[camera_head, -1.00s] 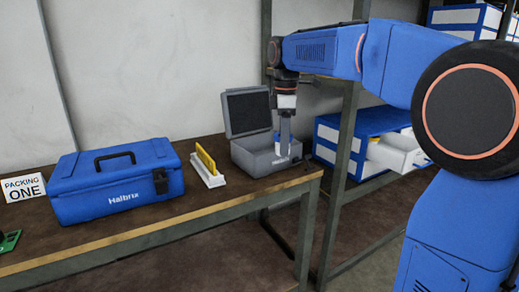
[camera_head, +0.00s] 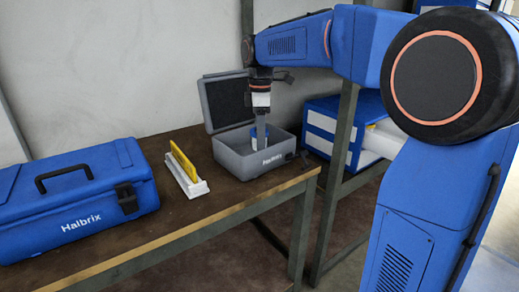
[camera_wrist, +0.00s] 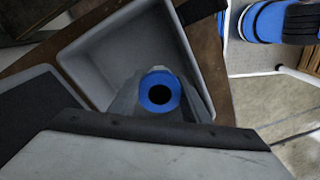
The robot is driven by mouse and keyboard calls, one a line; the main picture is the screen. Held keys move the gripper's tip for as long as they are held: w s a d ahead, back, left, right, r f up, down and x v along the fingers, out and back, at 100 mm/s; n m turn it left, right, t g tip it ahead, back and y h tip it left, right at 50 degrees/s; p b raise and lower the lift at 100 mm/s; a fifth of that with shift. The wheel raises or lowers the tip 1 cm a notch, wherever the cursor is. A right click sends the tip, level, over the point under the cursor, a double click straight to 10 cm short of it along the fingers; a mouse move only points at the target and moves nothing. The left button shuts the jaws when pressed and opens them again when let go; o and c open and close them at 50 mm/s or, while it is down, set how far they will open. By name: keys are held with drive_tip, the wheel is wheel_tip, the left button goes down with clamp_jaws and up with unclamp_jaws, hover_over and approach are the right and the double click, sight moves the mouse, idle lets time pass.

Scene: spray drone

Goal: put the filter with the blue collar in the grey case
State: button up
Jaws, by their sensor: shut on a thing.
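The grey case (camera_head: 232,163) stands open near the right end of the bench, its lid (camera_head: 226,103) tilted up at the back. My gripper (camera_head: 261,136) points down over the case and is shut on the filter with the blue collar (camera_head: 254,139). In the wrist view the filter's blue ring (camera_wrist: 158,91) with a dark centre hole sits between the fingertips. The grey case's inside (camera_wrist: 112,55) shows below it and looks empty where visible. The filter's lower part is hidden by the case wall in the head view, so I cannot tell if it touches the floor.
A closed blue toolbox (camera_head: 75,205) stands at the left of the bench. A yellow panel in a white holder (camera_head: 193,187) stands between it and the case. A metal shelf post (camera_head: 332,150) and blue and white boxes (camera_head: 345,140) are at the right.

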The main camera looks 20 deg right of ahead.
drive_tip(key=shift+f, duration=2.15)
drive_tip(key=shift+f, duration=0.1)
drive_tip(key=o, duration=0.8)
drive_tip(key=shift+o, duration=0.2)
wheel_tip(320, 180, up, 12)
drive_tip(key=shift+r, duration=0.1)
drive_tip(key=s+d+f+m+t, duration=0.2)
drive_tip(key=s+f+m, duration=0.5)
drive_tip(key=s, duration=0.9)
drive_tip(key=s+d+f+m+t, duration=0.2)
drive_tip(key=s+d+f+m, duration=0.2)
drive_tip(key=s+f+m, duration=0.4)
drive_tip(key=s+f, duration=0.6)
drive_tip(key=s, duration=0.1)
drive_tip(key=shift+s+f+t, duration=0.15)
drive_tip(key=shift+s+t, duration=0.2)
drive_tip(key=shift+t, duration=0.05)
